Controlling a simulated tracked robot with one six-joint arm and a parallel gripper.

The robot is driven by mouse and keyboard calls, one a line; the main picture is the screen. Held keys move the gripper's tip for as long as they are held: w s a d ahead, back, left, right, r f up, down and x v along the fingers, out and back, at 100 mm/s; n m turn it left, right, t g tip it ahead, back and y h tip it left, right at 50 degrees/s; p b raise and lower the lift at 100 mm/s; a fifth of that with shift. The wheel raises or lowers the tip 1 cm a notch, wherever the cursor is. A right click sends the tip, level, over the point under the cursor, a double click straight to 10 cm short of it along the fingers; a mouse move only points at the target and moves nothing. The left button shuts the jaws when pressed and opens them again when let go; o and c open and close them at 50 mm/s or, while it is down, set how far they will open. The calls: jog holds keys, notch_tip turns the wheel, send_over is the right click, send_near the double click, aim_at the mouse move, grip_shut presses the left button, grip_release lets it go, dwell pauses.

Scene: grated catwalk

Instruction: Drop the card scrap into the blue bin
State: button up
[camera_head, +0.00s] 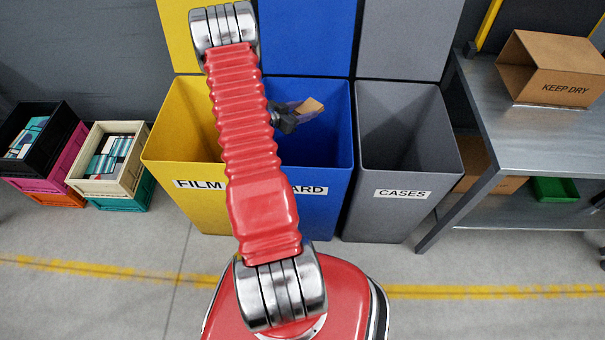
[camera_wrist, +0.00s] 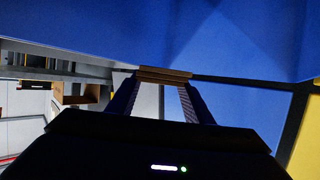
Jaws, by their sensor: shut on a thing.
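The card scrap (camera_head: 311,105) is a small tan piece that appears within the mouth of the blue bin (camera_head: 320,208) in the head view. My gripper (camera_head: 287,119) is shut on it, dark and partly hidden behind my red arm. In the wrist view the scrap (camera_wrist: 165,74) spans the tips of my two fingers (camera_wrist: 164,84), with blue surfaces around it. The blue bin's label is partly covered by my arm, and only "ARD" shows. I cannot tell how far below the rim the scrap is.
A yellow bin (camera_head: 166,150) labelled FILM stands left of the blue one, and a grey bin (camera_head: 408,215) labelled CASES stands right. A metal table (camera_head: 520,130) with a cardboard box (camera_head: 550,70) is at the right. Stacked crates (camera_head: 118,170) are at the left.

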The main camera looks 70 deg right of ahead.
jog(key=shift+f, duration=1)
jog(key=o, duration=1.1)
jog(key=v, duration=1.3)
jog(key=shift+w+a+r, duration=0.2)
jog(key=shift+w+a, duration=0.05)
jog(key=shift+w, duration=0.1)
